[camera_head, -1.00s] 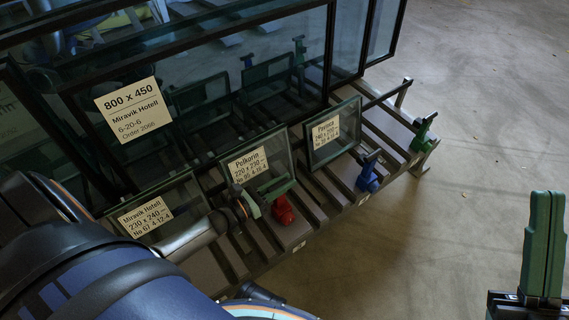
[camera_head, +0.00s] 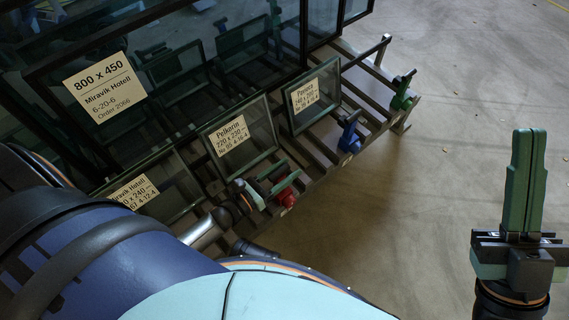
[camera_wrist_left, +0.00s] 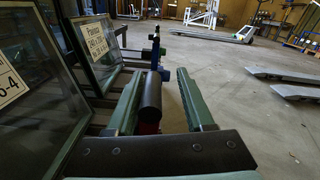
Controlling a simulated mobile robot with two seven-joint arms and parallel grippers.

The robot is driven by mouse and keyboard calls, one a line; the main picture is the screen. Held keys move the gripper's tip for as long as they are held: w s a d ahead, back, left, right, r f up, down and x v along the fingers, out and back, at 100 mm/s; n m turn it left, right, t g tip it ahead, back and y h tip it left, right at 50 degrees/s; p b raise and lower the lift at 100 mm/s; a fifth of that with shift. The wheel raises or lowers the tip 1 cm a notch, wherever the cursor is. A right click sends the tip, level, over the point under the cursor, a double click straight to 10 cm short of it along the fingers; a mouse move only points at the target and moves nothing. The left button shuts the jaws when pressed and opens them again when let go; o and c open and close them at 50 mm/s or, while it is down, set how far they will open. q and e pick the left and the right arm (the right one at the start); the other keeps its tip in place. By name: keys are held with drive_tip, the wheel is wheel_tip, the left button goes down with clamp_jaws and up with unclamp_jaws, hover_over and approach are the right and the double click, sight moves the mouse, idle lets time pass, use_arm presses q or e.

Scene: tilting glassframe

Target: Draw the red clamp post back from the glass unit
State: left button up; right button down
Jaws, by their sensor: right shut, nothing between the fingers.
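The red clamp post (camera_head: 286,198) stands on the slatted rack in front of the small glass unit labelled Pelkorin (camera_head: 254,136). My left gripper (camera_head: 279,178) is at the post, its green fingers partly covering it in the head view. In the left wrist view the gripper (camera_wrist_left: 160,102) is open, with the post's dark round upper part (camera_wrist_left: 151,98) between its fingers, nearer the left one. A bit of red shows below it. Whether a finger touches it I cannot tell. My right gripper (camera_head: 523,180) is shut and empty over the floor at the right.
The blue clamp post (camera_head: 349,136) stands by the Pavona unit (camera_head: 314,97), and a green post (camera_head: 402,92) at the rack's far end. Another small unit (camera_head: 150,190) is partly behind my left arm. Large panes (camera_head: 160,70) rise behind.

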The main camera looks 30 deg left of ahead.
use_arm(q)
drive_tip(key=shift+a, duration=0.15)
drive_tip(key=shift+s+a, duration=0.1)
drive_tip(key=shift+s, duration=0.05)
drive_tip(key=p+v, duration=0.2)
drive_tip(key=v, duration=1)
